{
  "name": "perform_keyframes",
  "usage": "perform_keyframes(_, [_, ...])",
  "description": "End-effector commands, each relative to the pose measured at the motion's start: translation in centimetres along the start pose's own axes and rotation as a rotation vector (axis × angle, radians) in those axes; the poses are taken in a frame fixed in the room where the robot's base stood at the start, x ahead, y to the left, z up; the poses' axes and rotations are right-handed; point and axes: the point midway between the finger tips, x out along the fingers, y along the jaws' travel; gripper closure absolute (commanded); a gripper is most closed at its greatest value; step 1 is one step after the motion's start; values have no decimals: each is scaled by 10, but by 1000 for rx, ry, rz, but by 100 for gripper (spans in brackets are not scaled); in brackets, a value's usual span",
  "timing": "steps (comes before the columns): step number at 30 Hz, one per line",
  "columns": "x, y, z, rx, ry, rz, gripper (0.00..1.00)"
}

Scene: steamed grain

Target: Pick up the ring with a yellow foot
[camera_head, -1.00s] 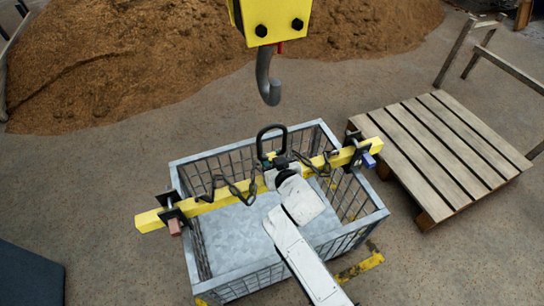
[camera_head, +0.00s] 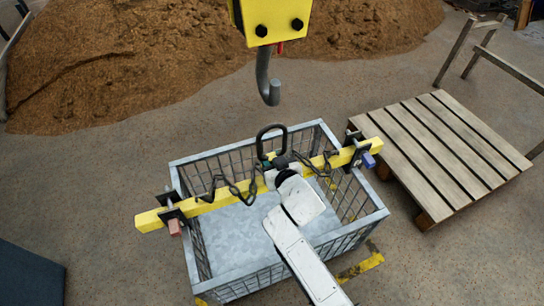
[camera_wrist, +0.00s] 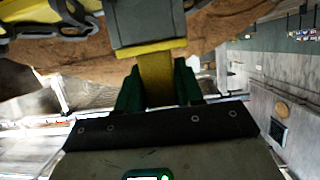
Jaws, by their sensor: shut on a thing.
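The ring (camera_head: 271,141) is a dark upright loop in the head view. It stands over the middle of a yellow beam (camera_head: 216,201), with dark chains (camera_head: 232,184) running from near it along the beam. My gripper (camera_head: 277,162) is at the ring's base, and the wrist hides much of the contact. In the wrist view my green fingers (camera_wrist: 157,92) are shut on a yellow foot (camera_wrist: 156,72). A grey block (camera_wrist: 146,24) with a yellow edge is beyond it. I cannot tell whether the ring is clear of the beam.
The beam lies across a grey mesh crate (camera_head: 246,273), with a clamp near each end. A grey hook (camera_head: 269,84) hangs from a yellow block (camera_head: 271,20) above. A wooden pallet (camera_head: 447,145) is at the right. A grain heap (camera_head: 140,65) is behind.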

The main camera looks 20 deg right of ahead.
Motion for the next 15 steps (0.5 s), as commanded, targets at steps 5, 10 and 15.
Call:
perform_keyframes(5, [0,0,-1,0,2,0,100])
perform_keyframes(10, [0,-1,-6,0,11,-1,100])
perform_keyframes(15, [-1,-1,-6,0,10,-1,100])
